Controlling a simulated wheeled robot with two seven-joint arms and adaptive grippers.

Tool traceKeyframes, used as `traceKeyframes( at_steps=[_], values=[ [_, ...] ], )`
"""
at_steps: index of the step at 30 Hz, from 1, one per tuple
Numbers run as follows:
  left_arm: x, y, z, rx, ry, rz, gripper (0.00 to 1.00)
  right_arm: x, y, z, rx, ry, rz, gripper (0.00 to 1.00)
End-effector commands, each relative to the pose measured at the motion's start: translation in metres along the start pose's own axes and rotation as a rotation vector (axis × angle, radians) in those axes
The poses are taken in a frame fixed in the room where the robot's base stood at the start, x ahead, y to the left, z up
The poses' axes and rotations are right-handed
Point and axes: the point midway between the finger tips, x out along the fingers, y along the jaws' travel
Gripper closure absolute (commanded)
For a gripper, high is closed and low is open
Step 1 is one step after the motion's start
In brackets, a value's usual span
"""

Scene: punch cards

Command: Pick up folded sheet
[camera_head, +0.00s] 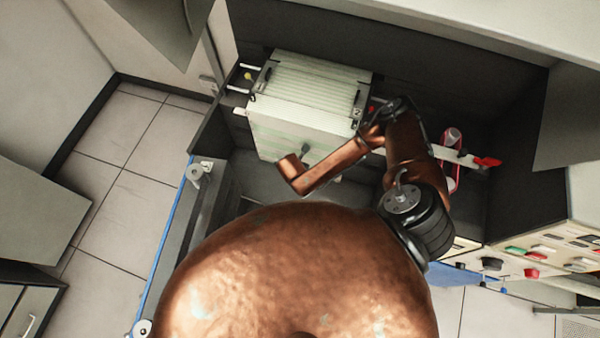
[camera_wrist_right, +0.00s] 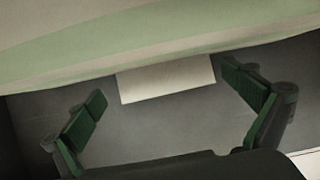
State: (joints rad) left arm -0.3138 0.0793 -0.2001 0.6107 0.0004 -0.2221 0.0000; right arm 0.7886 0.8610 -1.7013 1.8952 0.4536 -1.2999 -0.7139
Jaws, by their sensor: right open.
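A pale cream folded sheet (camera_wrist_right: 166,80) lies on a dark grey surface in the right wrist view. Its far edge is hidden by or meets a large pale green-and-cream body above it. My right gripper (camera_wrist_right: 164,87) is open, one green-padded finger on each side of the sheet, with clear gaps and no visible contact. In the head view my copper right arm reaches over the dark bay in front of a pale machine block (camera_head: 290,135). I cannot make out the sheet there. My left gripper is not in view.
The pale block has a ribbed top and stands in a dark recess. A small red-and-white item (camera_head: 486,161) and a clear cylinder (camera_head: 453,136) are to the right of the arm. A panel of coloured buttons (camera_head: 531,273) is at lower right. Tiled floor lies left.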

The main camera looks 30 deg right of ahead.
Motion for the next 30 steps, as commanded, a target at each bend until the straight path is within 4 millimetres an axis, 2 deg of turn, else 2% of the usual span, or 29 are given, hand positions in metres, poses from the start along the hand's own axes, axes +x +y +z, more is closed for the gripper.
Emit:
traceKeyframes(
  at_steps=[2, 6, 12, 16, 22, 30],
  values=[
    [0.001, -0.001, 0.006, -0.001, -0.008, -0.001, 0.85, 0.014, -0.002, 0.002, 0.000, -0.002, -0.003, 0.00],
    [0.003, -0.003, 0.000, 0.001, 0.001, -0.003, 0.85, 0.030, -0.003, 0.002, 0.001, -0.002, -0.003, 0.00],
    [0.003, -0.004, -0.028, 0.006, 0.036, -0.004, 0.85, 0.035, -0.004, 0.002, 0.003, 0.000, -0.002, 0.00],
    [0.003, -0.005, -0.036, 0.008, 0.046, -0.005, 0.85, 0.035, -0.004, 0.002, 0.003, -0.001, -0.002, 0.02],
    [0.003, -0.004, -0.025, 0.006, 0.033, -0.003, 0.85, 0.035, -0.004, 0.002, 0.003, -0.001, -0.003, 0.15],
    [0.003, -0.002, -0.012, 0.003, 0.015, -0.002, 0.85, 0.034, -0.004, 0.002, 0.003, 0.000, -0.003, 0.15]
  ],
)
